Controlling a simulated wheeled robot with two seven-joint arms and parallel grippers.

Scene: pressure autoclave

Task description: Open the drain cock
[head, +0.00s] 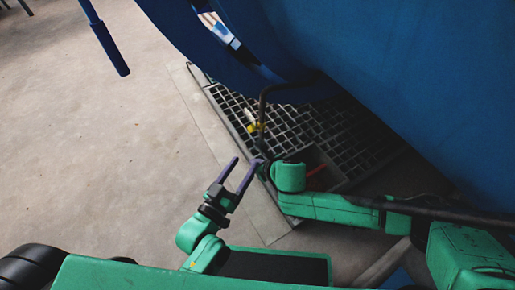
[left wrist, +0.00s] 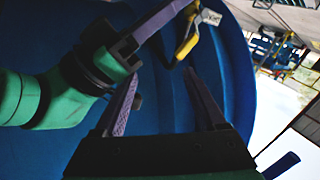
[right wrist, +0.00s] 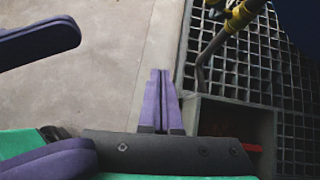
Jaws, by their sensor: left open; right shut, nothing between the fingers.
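The drain cock (head: 256,127) is a small yellow-handled valve on a dark bent pipe below the blue vessel (head: 370,80). Its yellow handle also shows in the left wrist view (left wrist: 187,42), beyond the fingers, and at the top of the right wrist view (right wrist: 240,15). My left gripper (head: 248,161) is open and empty, a little nearer than the cock and apart from it. My right gripper (right wrist: 160,72) is shut and empty, just left of the pipe's lower end; in the head view its fingers are mostly hidden. Whether the handle lies along or across the pipe is unclear.
A floor grating (head: 335,130) lies under the vessel, with a recessed box (right wrist: 235,125) holding something red below the pipe end. A white tag (left wrist: 210,17) hangs by the handle. My two grippers are close together. Bare concrete floor (head: 90,150) is clear at left.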

